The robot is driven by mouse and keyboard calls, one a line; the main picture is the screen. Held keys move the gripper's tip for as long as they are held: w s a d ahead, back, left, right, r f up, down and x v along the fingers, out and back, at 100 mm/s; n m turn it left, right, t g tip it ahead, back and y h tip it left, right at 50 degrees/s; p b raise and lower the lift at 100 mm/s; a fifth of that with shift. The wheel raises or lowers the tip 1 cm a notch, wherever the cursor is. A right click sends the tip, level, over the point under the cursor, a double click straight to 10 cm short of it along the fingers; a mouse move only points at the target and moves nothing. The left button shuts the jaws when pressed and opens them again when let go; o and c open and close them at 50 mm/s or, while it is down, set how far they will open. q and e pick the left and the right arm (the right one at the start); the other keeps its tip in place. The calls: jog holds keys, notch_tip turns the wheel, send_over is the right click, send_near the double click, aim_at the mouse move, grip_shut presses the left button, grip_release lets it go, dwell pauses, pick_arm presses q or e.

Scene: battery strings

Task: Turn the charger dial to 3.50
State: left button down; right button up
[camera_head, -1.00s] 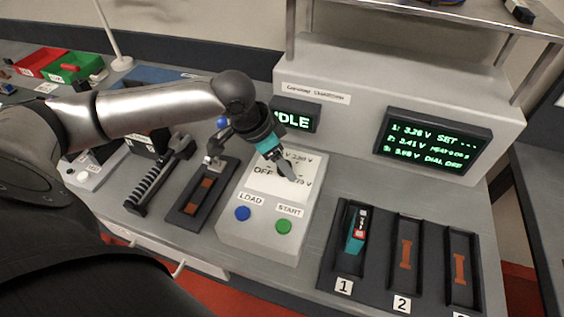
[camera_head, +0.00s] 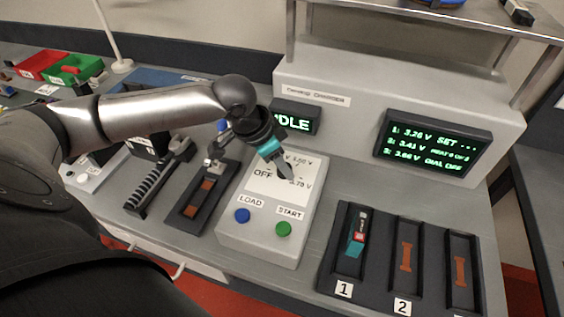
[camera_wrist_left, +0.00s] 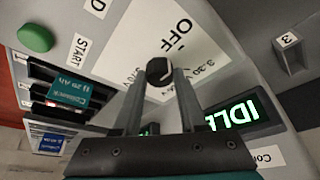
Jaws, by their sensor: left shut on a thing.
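The charger dial (camera_wrist_left: 158,71) is a small dark round knob on a white panel marked OFF and with voltage labels. My left gripper (camera_head: 285,173) reaches down onto it from the upper left. In the left wrist view the two fingers of the left gripper (camera_wrist_left: 160,82) are shut on the dial, one on each side. In the head view the gripper largely hides the dial. The charger's screen (camera_head: 432,140) lists three voltages, with SET blank and DIAL OFF. The small display (camera_head: 296,121) reads IDLE. My right gripper is not in view.
A blue LOAD button (camera_head: 242,215) and a green START button (camera_head: 283,228) sit in front of the dial. A black holder (camera_head: 375,268) with numbered slots stands at right, a teal battery (camera_head: 356,240) in slot 1. A black tray (camera_head: 204,197) lies left of the charger.

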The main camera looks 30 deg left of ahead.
pick_arm(q)
jog(key=m+p, duration=0.1)
jog(key=p, duration=0.1)
jog(key=m+p, duration=0.2)
jog(key=shift+r+g+h+p, duration=0.25)
jog(key=shift+g+h+p, duration=0.1)
jog(key=shift+g+h, duration=0.05)
jog(key=shift+w+a+f+m+h+p, duration=0.15)
jog(key=shift+m+h+p, duration=0.15)
jog(key=shift+m+p, duration=0.5)
jog(key=shift+m+g, duration=0.6)
jog(key=shift+m, duration=0.4)
jog(key=m+g, duration=0.1)
jog(key=m, duration=0.2)
jog(key=shift+w+f+m+h, duration=0.1)
jog(key=shift+w+m+h, duration=0.05)
jog(key=shift+m+h, duration=0.2)
jog(key=m+g+b, duration=0.1)
jog(key=m+g, duration=0.1)
jog(key=m, duration=0.2)
jog(key=shift+w+m, duration=0.1)
jog(key=shift+m, duration=0.15)
jog(key=m, duration=0.2)
jog(key=m+g+y+b, duration=0.1)
jog(key=m, duration=0.1)
jog(key=shift+w+m+g, duration=0.1)
jog(key=shift+m+g, duration=0.2)
jog(key=shift+m+g+y+b, duration=0.55)
jog(key=shift+m+g+y, duration=0.1)
jog(key=shift+m, duration=1.45)
